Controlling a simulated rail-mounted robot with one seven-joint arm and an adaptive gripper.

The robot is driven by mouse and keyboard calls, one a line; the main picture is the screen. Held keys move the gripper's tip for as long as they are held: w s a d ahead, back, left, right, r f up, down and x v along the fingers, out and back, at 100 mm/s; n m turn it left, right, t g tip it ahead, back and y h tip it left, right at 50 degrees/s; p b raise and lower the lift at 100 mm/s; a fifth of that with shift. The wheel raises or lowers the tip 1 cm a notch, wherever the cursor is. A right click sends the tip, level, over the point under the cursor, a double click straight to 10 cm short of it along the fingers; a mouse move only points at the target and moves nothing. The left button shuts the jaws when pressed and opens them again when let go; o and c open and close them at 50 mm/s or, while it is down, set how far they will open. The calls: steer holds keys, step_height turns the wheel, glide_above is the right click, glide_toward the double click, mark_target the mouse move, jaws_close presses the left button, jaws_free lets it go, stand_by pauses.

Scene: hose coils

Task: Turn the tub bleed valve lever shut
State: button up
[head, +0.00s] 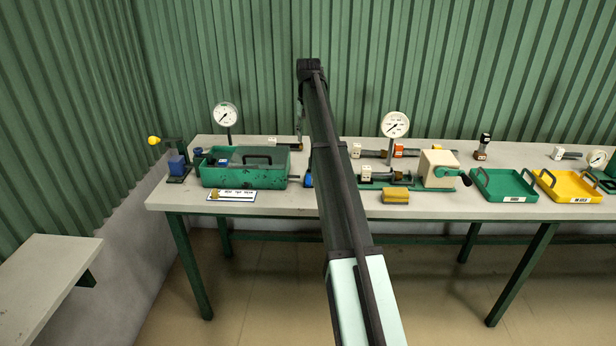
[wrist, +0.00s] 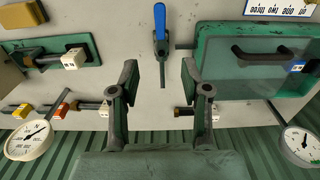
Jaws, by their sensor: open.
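The blue valve lever (wrist: 159,21) shows at the top centre of the wrist view, on a dark valve body with a stem pointing down the picture. A short pipe links it toward the green tub (wrist: 215,93), whose translucent lid carries a dark handle. In the head view the tub (head: 247,179) is left of my arm, with the lever's blue (head: 308,180) at its right end, partly hidden by my arm. My gripper (wrist: 159,84) is open and empty, its fingers below the lever in the wrist view, apart from it. In the head view I cannot make out its fingers.
A left gauge (head: 225,114) and a right gauge (head: 395,125) stand toward the back of the table. A hose rig with a crank box (head: 438,168), a yellow block (head: 396,197), a green tray (head: 503,196) and a yellow tray (head: 568,198) lie right. A label plate (head: 232,196) lies before the tub.

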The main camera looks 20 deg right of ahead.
mark_target(308, 179)
step_height(308, 179, down, 17)
steer(key=p, duration=0.4)
steer(key=shift+a, duration=0.1)
jaws_close()
